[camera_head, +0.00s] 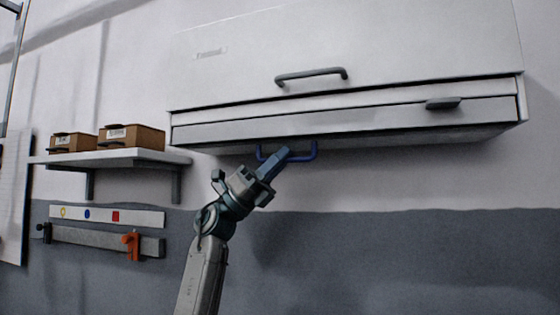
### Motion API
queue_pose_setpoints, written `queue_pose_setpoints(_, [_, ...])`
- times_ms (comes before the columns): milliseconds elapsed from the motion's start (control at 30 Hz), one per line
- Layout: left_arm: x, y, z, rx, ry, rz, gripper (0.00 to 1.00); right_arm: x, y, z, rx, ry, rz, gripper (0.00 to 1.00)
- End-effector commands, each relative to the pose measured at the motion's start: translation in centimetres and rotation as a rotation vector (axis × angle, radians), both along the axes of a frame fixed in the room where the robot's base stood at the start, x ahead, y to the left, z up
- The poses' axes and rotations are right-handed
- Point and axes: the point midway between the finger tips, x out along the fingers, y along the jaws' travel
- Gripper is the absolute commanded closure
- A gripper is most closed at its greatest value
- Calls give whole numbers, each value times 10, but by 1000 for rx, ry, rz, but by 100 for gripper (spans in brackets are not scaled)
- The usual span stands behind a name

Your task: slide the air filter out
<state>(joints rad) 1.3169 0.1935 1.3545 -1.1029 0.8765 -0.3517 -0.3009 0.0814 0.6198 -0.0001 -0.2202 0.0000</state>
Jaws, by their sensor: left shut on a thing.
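A large white wall cabinet (350,45) hangs at the upper right, with a dark bar handle (311,75) on its front. Below its front panel is a flat light-grey slab (345,119), likely the air filter, with a blue U-shaped handle (309,153) hanging under it. My left gripper (277,160) reaches up from below and is shut on the blue handle's left part. The fingers hide some of that handle. The slab sits in the cabinet's lower slot. My right gripper is not in view.
A dark latch-like tab (443,103) sits at the slab's right. At left, a wall shelf (120,158) holds two cardboard boxes (131,137). Below it are a strip with coloured marks (106,216) and a grey rail with an orange clamp (131,245). The wall below the cabinet is clear.

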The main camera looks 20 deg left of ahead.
Motion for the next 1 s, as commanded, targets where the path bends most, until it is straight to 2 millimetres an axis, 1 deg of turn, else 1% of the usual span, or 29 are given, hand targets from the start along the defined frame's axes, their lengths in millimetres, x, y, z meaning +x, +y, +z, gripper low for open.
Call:
queue_pose_setpoints(167, [1,0,-23,0,1,0,100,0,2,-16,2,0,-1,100])
queue_pose_setpoints(267, [0,0,-46,0,2,-1,100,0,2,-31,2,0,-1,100])
queue_pose_setpoints(400, [1,0,-85,0,3,-1,100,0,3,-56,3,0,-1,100])
queue_pose_setpoints(533, [0,0,-120,0,2,-1,100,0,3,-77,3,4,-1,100])
queue_pose_setpoints(600, [1,0,-137,0,3,-1,100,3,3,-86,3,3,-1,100])
queue_pose_setpoints(700, [0,0,-158,0,1,-1,100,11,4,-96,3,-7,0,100])
queue_pose_setpoints(800, [0,0,-173,0,1,0,100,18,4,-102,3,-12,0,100])
queue_pose_setpoints(900, [0,0,-183,0,1,0,100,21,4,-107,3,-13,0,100])
queue_pose_setpoints(1000, [0,0,-189,0,1,0,100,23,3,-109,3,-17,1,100])
